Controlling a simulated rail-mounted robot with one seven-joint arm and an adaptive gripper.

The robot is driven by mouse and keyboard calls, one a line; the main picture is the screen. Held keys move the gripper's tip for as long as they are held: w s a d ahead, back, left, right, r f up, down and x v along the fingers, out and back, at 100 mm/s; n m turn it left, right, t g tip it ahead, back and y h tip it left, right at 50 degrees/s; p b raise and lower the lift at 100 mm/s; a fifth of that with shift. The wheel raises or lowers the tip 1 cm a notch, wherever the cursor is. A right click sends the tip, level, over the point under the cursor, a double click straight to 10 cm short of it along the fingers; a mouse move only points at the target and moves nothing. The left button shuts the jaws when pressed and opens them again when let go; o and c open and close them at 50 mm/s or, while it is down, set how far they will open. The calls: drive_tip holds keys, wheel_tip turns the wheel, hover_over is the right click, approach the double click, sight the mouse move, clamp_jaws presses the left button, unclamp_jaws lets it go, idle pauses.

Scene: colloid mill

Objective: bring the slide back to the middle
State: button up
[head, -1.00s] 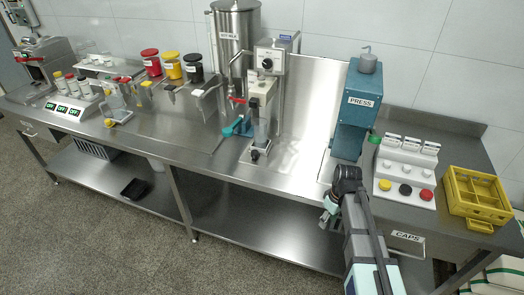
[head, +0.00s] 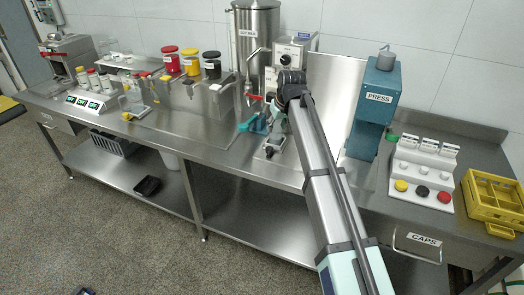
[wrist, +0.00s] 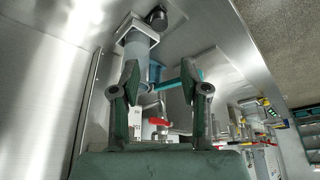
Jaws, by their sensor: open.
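What looks like the slide, a light grey block with a dark knob (head: 271,149), stands out at the front of the mill's base on the steel bench. In the wrist view the grey block (wrist: 139,43) is ahead of my gripper, with its dark knob at the top. A bluish clear cylinder stands beyond the block, partly hidden by the left finger. My gripper (wrist: 160,76) is open and empty, its fingers apart and not visibly touching the block. In the head view my arm hides the gripper and much of the mill (head: 291,52).
A teal handle (wrist: 184,79) and a red lever (wrist: 158,121) lie beyond my fingers. The blue press (head: 372,95) stands to the right, with the caps rack (head: 422,178) and yellow crate (head: 489,200) farther right.

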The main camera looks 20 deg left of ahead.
sight(270, 149)
drive_tip(key=p+x, duration=0.4)
drive_tip(key=x, duration=1.2)
drive_tip(key=shift+f, duration=0.2)
drive_tip(key=shift+s, duration=0.1)
clamp_jaws()
